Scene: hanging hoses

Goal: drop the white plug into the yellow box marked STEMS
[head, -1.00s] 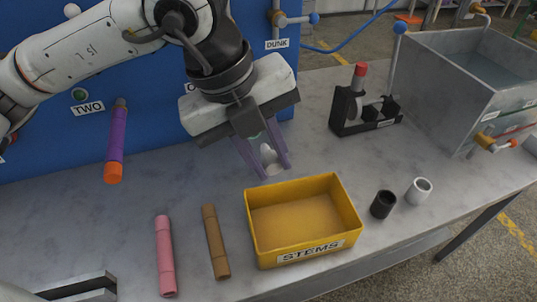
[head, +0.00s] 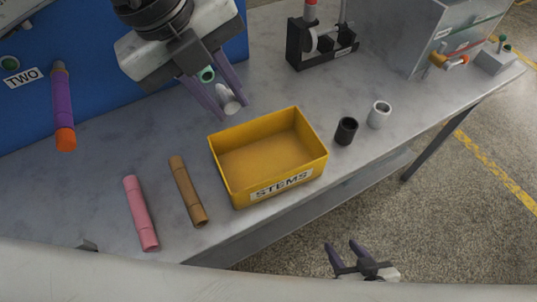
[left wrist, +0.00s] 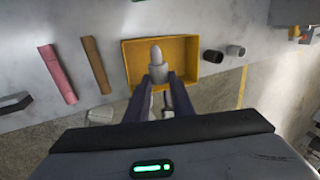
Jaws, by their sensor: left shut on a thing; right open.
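My left gripper (head: 229,105) is shut on the white plug (head: 230,99). It holds the plug above the table, by the back left side of the yellow box in the head view. The yellow box marked STEMS (head: 281,184) stands on the table and looks empty. In the left wrist view the plug (left wrist: 157,66) shows upright between the fingers, with the yellow box (left wrist: 190,46) beyond it. My right gripper (head: 347,255) is open and empty, low at the bottom of the head view, in front of the table.
A pink tube (head: 141,213) and a brown tube (head: 187,190) lie left of the box. A black stand (head: 322,45) is behind. A purple hose (head: 63,105) hangs at the blue panel.

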